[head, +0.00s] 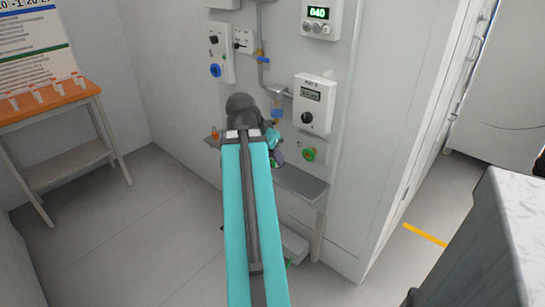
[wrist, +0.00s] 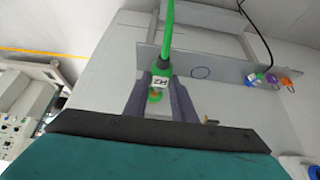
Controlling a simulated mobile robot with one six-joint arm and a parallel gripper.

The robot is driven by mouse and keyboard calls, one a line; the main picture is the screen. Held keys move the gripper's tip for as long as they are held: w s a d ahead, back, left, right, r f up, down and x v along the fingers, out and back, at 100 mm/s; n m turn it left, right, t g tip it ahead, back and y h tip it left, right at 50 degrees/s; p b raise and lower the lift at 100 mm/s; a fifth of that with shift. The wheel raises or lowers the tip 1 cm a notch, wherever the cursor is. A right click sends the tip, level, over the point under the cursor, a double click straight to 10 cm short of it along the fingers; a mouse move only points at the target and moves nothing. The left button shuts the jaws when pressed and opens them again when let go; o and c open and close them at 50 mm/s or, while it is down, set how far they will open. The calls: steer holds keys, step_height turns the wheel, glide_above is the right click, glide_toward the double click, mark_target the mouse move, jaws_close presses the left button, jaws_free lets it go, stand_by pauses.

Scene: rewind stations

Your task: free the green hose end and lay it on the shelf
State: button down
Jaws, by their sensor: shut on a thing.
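My gripper (head: 277,148) is in front of the wall panel, above the grey shelf (head: 303,184), and partly hidden by my arm in the head view. In the wrist view my gripper (wrist: 160,98) is shut on the green hose end (wrist: 158,72), which has a white tag reading H2 upside down. A brass-coloured part shows at its tip between the fingers. The green hose runs away toward the top of the wrist view. A green round port (head: 309,154) with an orange-brown middle sits on the panel, right of my gripper, with nothing visible in it.
A white control box (head: 314,103) is above the port, and a pipe with blue fittings (head: 262,58) runs down the panel. Small blue, purple and orange fittings (wrist: 270,78) and a black cable are near the shelf in the wrist view. A wooden table (head: 50,113) stands left.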

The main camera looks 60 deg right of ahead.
steer(key=shift+w+a+f+b, duration=0.1)
steer(key=shift+w+a+b, duration=0.1)
steer(key=shift+a+b, duration=0.6)
steer(key=shift+w+a+b, duration=0.15)
steer(key=shift+a+b, duration=0.25)
steer(key=shift+b, duration=0.7)
stand_by(0.8)
steer(key=shift+w+a+b, duration=0.2)
steer(key=shift+a+b, duration=0.65)
steer(key=shift+b, duration=0.05)
steer(key=shift+w+a+b, duration=0.2)
steer(key=shift+a+b, duration=0.6)
steer(key=shift+b, duration=0.15)
steer(key=shift+w+a+b, duration=0.2)
steer(key=shift+a+b, duration=0.65)
steer(key=shift+b, duration=0.05)
